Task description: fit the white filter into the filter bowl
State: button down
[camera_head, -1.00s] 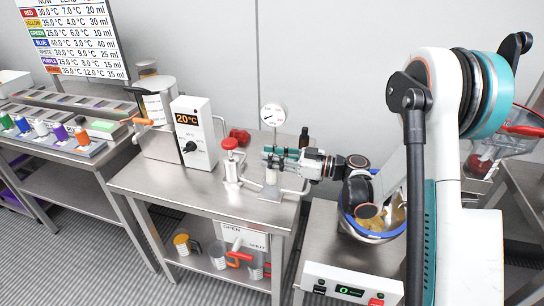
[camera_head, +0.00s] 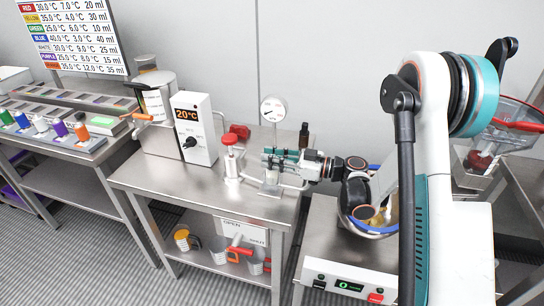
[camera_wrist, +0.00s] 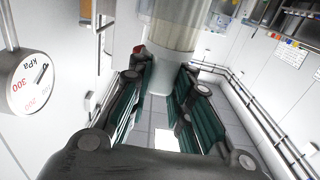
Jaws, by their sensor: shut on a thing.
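My gripper (camera_head: 270,157) with teal fingers is at the gauge stand on the middle steel table. The wrist view shows my gripper (camera_wrist: 161,80) shut around the narrow white lower end of a pale cylinder. Its wider part (camera_wrist: 172,32) is cream-white and seems to sit inside a clear shell; the top is cut off by the frame. I cannot tell where the white filter ends and the filter bowl begins. In the head view the fingers hide most of it; only a small pale part (camera_head: 271,178) shows below them.
The pressure gauge (camera_head: 273,109) stands close above my gripper and shows in the wrist view (camera_wrist: 30,82). A red-capped fitting (camera_head: 230,160) and a 20°C heater unit (camera_head: 194,130) stand left. A dark bottle (camera_head: 304,136) stands behind. The table's front left (camera_head: 165,178) is clear.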

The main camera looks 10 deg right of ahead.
jog(key=shift+f, duration=0.5)
jog(key=c, duration=1.4)
grip_release()
jog(key=v, duration=1.2)
